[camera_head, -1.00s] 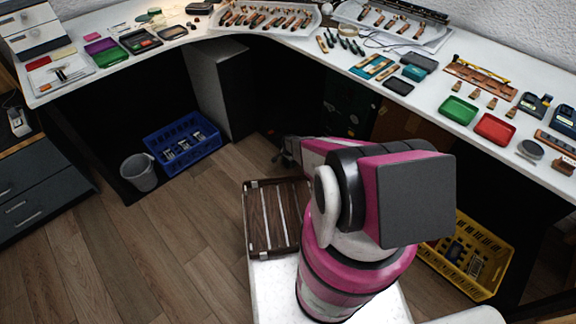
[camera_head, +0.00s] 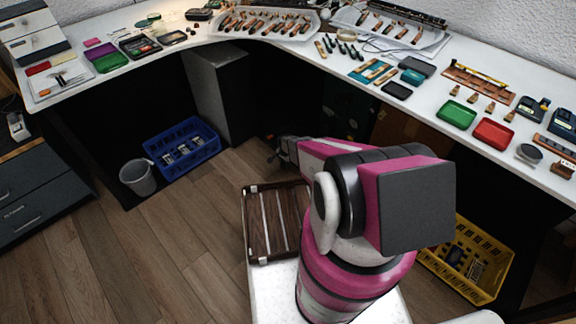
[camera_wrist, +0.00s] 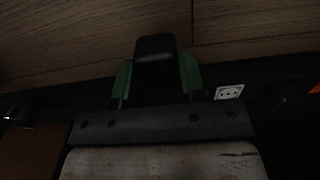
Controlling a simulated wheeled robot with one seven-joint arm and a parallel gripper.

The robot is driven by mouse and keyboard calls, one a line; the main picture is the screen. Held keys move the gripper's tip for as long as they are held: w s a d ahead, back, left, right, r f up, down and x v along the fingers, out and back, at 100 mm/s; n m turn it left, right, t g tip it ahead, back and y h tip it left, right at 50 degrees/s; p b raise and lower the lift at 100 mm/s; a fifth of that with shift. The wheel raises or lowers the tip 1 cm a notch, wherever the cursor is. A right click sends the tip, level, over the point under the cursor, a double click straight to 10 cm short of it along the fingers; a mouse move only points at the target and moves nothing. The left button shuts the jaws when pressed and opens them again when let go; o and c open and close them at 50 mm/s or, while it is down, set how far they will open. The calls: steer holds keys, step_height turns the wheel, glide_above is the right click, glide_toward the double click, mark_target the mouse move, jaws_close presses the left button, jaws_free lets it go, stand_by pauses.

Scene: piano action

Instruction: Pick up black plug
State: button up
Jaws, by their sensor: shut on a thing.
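A black plug (camera_wrist: 155,46), a dark block with a rounded top, sits between the green fingers of my gripper (camera_wrist: 157,72) in the wrist view. The gripper is shut on it. The plug's lower part is hidden in shadow between the fingers. In the head view my gripper (camera_head: 276,154) is low over the floor, in front of the dark space under the bench. The plug cannot be made out there.
A white wall socket (camera_wrist: 229,92) shows right of the fingers. A blue crate (camera_head: 181,148) and grey bin (camera_head: 138,178) stand on the floor at left, a yellow crate (camera_head: 466,262) at right. The white bench (camera_head: 300,52) is crowded. A brown slatted tray (camera_head: 271,222) sits on my base.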

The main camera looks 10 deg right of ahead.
steer(key=s+a+r, duration=0.5)
steer(key=a, duration=0.2)
steer(key=shift+s+a+r, duration=0.2)
steer(key=shift+a+r, duration=0.15)
steer(key=shift+a, duration=0.05)
steer(key=shift+f, duration=0.1)
step_height(320, 180, down, 4)
steer(key=shift+r, duration=0.2)
stand_by(0.6)
steer(key=shift+w+d, duration=2)
steer(key=shift+w, duration=1.25)
steer(key=shift+w+d, duration=1.95)
steer(key=shift+w, duration=1.3)
steer(key=shift+w+d, duration=2)
steer(key=shift+w, duration=1.25)
steer(key=shift+f, duration=0.55)
